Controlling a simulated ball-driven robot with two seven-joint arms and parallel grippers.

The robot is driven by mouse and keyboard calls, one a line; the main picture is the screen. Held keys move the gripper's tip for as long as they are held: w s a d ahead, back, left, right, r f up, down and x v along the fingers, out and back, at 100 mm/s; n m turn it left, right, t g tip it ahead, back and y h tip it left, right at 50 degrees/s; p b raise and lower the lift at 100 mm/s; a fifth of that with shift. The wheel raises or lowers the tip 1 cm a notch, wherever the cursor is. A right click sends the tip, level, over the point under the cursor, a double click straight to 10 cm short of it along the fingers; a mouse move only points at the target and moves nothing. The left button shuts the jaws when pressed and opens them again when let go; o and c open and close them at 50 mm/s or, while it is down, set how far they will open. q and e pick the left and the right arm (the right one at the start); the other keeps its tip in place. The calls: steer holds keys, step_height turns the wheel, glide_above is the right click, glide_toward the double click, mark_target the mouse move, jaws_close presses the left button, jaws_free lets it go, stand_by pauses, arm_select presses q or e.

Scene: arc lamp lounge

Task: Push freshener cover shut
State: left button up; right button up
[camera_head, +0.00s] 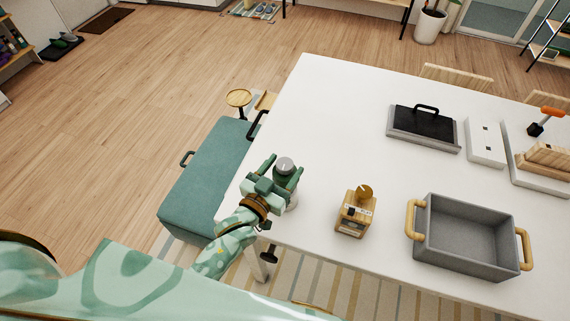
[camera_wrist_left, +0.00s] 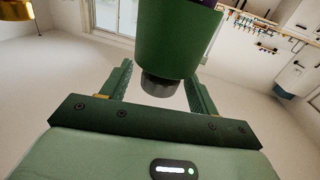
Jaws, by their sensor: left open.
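A small green upright object with a round grey top (camera_head: 285,164), which I take to be the freshener, stands at the left edge of the white table (camera_head: 340,110). My left gripper (camera_head: 282,170) is open around it, one finger on each side. In the left wrist view, a green cylindrical part (camera_wrist_left: 168,40) with a grey knob-like end (camera_wrist_left: 160,87) shows between the two apart fingers of the left gripper (camera_wrist_left: 158,82). I cannot tell whether the fingers touch it, nor how far its cover is open. My right gripper is not in view.
A wooden block-like item with a round disc (camera_head: 357,212) stands to the right. A teal bench (camera_head: 208,185) is beside the table. The table's far left is clear.

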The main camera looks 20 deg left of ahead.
mark_target(279, 184)
arm_select(q)
steer(key=shift+w+d, duration=0.1)
steer(key=shift+w, duration=0.55)
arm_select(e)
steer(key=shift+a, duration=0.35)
